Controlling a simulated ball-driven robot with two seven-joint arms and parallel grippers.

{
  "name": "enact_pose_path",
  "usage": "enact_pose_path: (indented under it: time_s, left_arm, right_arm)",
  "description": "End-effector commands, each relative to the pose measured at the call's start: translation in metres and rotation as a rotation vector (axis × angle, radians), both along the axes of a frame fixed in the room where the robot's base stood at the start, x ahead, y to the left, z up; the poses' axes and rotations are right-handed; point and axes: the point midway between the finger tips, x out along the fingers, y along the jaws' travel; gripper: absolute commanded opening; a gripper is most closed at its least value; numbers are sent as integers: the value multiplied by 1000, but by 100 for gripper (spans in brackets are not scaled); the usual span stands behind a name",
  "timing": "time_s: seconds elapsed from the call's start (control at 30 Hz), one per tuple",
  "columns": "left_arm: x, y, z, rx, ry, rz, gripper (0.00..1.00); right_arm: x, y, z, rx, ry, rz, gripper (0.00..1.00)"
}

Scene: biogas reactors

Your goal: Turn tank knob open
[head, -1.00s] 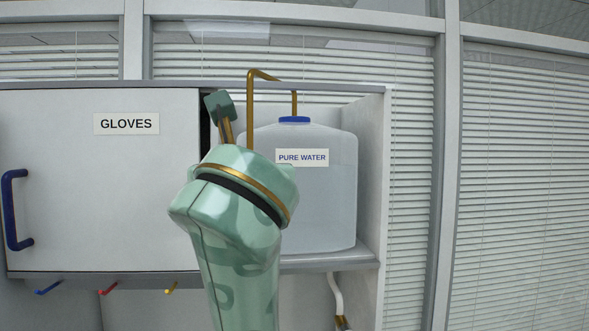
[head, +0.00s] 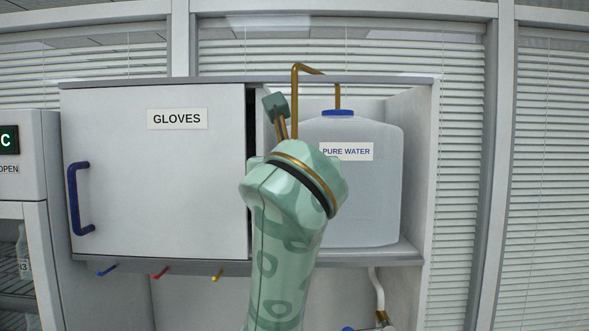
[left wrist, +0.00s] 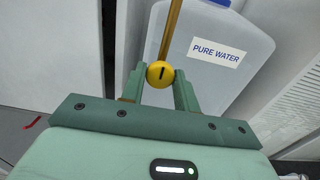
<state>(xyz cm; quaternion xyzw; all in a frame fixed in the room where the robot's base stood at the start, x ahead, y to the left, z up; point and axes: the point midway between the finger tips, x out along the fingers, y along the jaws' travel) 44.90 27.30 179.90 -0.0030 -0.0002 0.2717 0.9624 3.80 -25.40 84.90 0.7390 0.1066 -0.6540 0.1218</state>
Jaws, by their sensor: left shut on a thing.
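The pure water tank (head: 365,200) is a translucent jug with a blue cap, standing on a shelf; it also shows in the left wrist view (left wrist: 235,75). A brass pipe (head: 296,100) rises beside it and bends over into the cap. In the left wrist view, a round yellow knob (left wrist: 160,68) with a dark, nearly vertical mark sits at the lower end of the brass pipe. My left gripper (left wrist: 160,85) is shut on this knob, one green finger on each side. In the head view my left arm hides the knob. My right gripper is in neither view.
The closed GLOVES cabinet door (head: 160,180) with a blue handle (head: 77,200) is left of the tank. Small coloured hooks (head: 161,272) hang below. A white hose (head: 377,290) runs under the shelf. A cabinet (head: 25,155) marked OPEN stands at far left.

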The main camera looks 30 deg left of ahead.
Motion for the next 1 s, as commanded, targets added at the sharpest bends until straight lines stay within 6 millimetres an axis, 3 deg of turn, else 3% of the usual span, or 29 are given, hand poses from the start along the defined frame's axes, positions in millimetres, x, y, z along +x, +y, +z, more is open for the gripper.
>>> enact_pose_path:
  time_s: [0.37, 1.0]
  left_arm:
    - [0, -1, -2, -138, -87, -3, 8]
    - [-1, -1, -2, -645, -399, -2, 8]
  right_arm:
    - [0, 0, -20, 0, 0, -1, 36]
    - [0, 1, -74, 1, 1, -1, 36]
